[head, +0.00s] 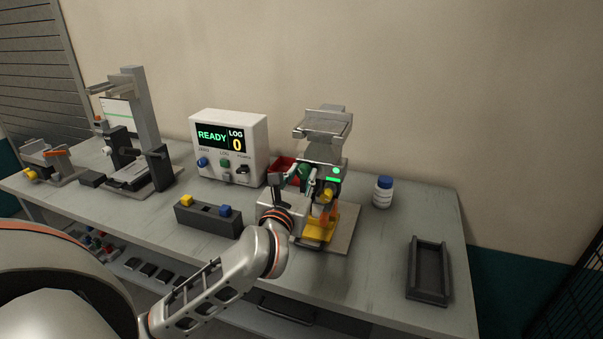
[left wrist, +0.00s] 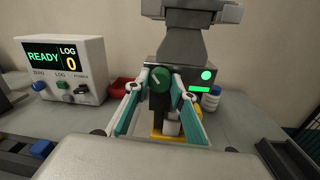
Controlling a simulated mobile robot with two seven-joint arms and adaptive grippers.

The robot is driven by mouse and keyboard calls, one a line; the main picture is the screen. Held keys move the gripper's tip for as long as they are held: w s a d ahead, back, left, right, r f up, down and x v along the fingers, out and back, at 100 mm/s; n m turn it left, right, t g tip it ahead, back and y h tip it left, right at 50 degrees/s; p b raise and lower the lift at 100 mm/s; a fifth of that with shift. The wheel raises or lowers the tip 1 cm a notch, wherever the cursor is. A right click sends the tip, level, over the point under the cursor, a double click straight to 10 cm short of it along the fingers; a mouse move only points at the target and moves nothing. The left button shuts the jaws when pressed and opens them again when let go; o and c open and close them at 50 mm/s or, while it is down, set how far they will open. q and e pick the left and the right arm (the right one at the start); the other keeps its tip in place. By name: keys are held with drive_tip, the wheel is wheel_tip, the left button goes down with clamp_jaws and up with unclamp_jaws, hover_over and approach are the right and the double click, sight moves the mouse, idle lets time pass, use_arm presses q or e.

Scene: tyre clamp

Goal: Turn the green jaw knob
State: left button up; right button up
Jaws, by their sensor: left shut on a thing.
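The green jaw knob (left wrist: 159,79) sits on the front of the tyre clamp machine, with a pale line across its face. My left gripper (left wrist: 160,85) has its two fingers on either side of the knob and is shut on it. In the head view the knob (head: 304,170) is partly hidden by my left gripper (head: 306,176). The clamp machine (head: 323,150) has a grey upper jaw, a green-lit panel and a yellow base. My right gripper is not in view.
A white control box (head: 230,146) reading READY and LOG 0 stands left of the clamp. A red bin (head: 283,165) sits behind. A white bottle (head: 382,194) and an empty dark tray (head: 413,290) are on the right. A dark block (head: 208,221) with yellow and blue pieces lies front left.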

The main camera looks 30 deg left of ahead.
use_arm(q)
drive_tip(key=o, duration=1.1)
drive_tip(key=shift+s, duration=0.1)
drive_tip(key=v, duration=0.7)
drive_tip(key=shift+s, duration=0.15)
